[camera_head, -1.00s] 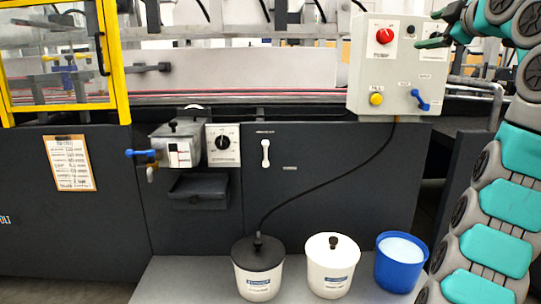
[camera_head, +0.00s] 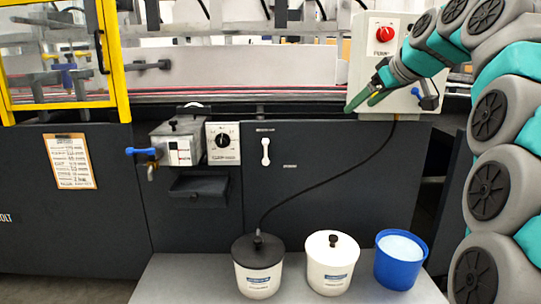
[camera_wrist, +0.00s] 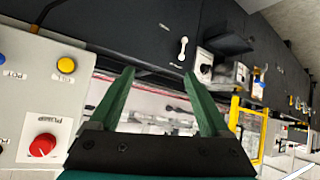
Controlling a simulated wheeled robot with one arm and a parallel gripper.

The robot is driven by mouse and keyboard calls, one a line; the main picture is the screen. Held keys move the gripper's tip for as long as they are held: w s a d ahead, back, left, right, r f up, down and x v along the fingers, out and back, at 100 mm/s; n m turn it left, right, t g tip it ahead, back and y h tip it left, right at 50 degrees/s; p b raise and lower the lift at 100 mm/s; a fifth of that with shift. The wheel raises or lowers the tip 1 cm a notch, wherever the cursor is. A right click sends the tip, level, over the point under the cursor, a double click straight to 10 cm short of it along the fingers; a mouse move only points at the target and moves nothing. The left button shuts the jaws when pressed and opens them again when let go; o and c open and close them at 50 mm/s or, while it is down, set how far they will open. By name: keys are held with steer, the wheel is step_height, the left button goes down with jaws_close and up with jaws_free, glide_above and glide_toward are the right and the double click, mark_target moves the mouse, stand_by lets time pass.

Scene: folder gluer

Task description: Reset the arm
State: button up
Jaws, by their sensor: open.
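My gripper (camera_head: 373,95) is open and empty, with green fingers. In the head view it hangs in front of the lower part of the grey control box (camera_head: 359,52), hiding some of its face. My teal and grey arm comes in from the right edge. In the wrist view the two fingers (camera_wrist: 163,98) are spread apart with nothing between them. The control box there (camera_wrist: 40,100) lies at the left, with a red knob (camera_wrist: 42,145), a yellow button (camera_wrist: 66,65) and a blue button.
A black-lidded pot (camera_head: 258,280), a white pot (camera_head: 331,275) and a blue bucket (camera_head: 399,262) stand on the grey platform (camera_head: 190,275). A cable runs from the control box to the black lid. A yellow-framed guard (camera_head: 125,60) is at the left.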

steer(key=s+a+f+m+g, duration=0.1)
steer(key=s+a+f+g, duration=0.15)
steer(key=s+f, duration=0.4)
steer(key=s+a+f+m+g+h, duration=0.1)
steer(key=s+a+f+g, duration=0.15)
steer(key=s+f, duration=0.35)
steer(key=s+a+f+m+g, duration=0.1)
steer(key=s+a+f, duration=0.35)
steer(key=f, duration=0.25)
steer(key=s+d+f+m+g+h, duration=0.1)
steer(key=s+f+g, duration=0.1)
steer(key=s+f, duration=0.8)
steer(key=s+d+f+m+g+h, duration=0.1)
steer(key=s+f, duration=0.8)
steer(key=s, duration=0.9)
steer(key=shift+d+f+m+g+h+p, duration=0.35)
steer(key=shift+m+g, duration=0.35)
steer(key=shift+g, duration=0.5)
steer(key=shift+c, duration=0.3)
